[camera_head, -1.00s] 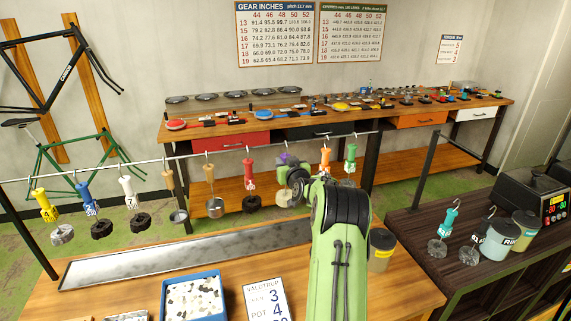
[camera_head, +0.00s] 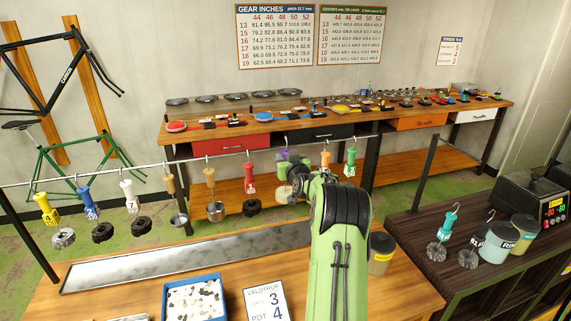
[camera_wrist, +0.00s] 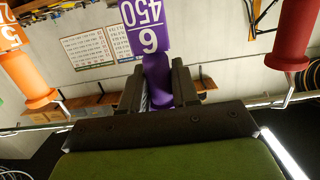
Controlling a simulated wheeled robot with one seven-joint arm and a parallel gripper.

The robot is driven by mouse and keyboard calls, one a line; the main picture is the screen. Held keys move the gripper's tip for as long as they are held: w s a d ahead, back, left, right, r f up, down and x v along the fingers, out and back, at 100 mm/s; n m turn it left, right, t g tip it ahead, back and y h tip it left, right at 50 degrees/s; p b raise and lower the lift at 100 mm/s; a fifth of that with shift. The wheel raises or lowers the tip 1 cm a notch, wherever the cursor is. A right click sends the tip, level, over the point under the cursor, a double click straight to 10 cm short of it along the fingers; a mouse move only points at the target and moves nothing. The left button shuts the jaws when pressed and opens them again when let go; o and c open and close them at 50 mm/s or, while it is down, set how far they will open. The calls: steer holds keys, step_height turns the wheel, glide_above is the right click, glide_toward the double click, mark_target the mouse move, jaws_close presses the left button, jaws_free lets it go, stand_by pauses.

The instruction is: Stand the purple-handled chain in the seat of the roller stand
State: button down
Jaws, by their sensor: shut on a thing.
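The purple-handled chain hangs at the rail between the red-handled and orange-handled chains. In the head view a bit of its purple handle (camera_head: 283,155) shows, with the pale chain (camera_head: 284,192) below, partly hidden by my arm. In the wrist view the purple handle (camera_wrist: 157,72) stands between the two dark fingers, and its purple tag reads 450 and 6. My gripper (camera_wrist: 158,80) is shut on this handle; in the head view it is mostly hidden behind my green wrist. Whether the hook still touches the rail is unclear. I cannot make out the roller stand.
Chains with red (camera_head: 250,175) and orange (camera_head: 326,158) handles hang close on either side; others hang along the rail (camera_head: 120,168). Below are a long metal tray (camera_head: 150,268), a blue tray (camera_head: 168,305) and a jar (camera_head: 380,255). A dark bench (camera_head: 415,222) with pots stands right.

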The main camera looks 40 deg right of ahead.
steer(key=shift+s, duration=0.1)
steer(key=shift+s+a+f+b, duration=0.15)
steer(key=shift+s+f+b, duration=0.1)
steer(key=shift+b, duration=0.55)
steer(key=b+v, duration=0.3)
steer(key=shift+s+a, duration=0.25)
steer(key=shift+s, duration=0.1)
steer(key=shift+r, duration=0.1)
